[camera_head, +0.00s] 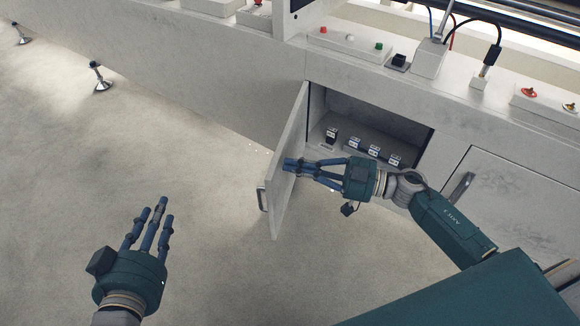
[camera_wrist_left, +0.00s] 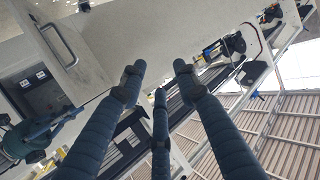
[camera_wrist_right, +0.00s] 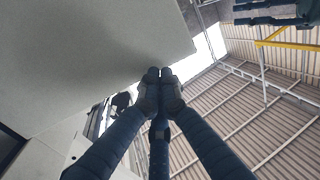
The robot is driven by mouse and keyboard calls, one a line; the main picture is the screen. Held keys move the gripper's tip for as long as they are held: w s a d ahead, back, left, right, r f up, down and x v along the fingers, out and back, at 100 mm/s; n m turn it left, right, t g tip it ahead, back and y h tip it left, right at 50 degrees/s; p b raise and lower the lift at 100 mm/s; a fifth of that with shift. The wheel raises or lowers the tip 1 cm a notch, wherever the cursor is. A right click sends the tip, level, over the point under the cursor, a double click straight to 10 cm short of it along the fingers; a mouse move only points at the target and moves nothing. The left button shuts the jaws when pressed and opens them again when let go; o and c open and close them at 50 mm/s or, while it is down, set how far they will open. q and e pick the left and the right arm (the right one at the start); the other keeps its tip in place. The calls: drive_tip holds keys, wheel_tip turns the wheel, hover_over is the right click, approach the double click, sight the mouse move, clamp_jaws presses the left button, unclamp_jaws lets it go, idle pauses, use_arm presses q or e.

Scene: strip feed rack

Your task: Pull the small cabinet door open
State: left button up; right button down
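The small cabinet door (camera_head: 287,165) stands wide open, swung out from the left side of the cabinet opening (camera_head: 400,123). Its metal handle (camera_head: 262,199) is on the outer face near the free edge; the handle also shows in the left wrist view (camera_wrist_left: 59,44). My right gripper (camera_head: 290,165) is at the inner face of the door, its fingertips close to or touching it. In the right wrist view its fingertips (camera_wrist_right: 160,76) are together, with nothing seen between them. My left gripper (camera_head: 152,215) is open and empty, away from the door over the floor.
Inside the cabinet is a row of several small switches (camera_head: 373,151). A second closed door (camera_head: 510,190) with a handle is to the right. Buttons (camera_head: 350,38) and cables are on the ledge above.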

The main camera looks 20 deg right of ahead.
drive_tip(key=shift+w+a, duration=0.35)
drive_tip(key=shift+a, duration=0.15)
use_arm(q)
drive_tip(key=shift+w+d+r+t+h, duration=0.1)
drive_tip(key=shift+w+r+t+h, duration=0.1)
drive_tip(key=shift+r, duration=0.2)
drive_tip(key=shift+w+d+r+t+h, duration=0.1)
drive_tip(key=shift+r+t, duration=0.1)
drive_tip(key=shift+r, duration=0.2)
drive_tip(key=shift+f, duration=0.1)
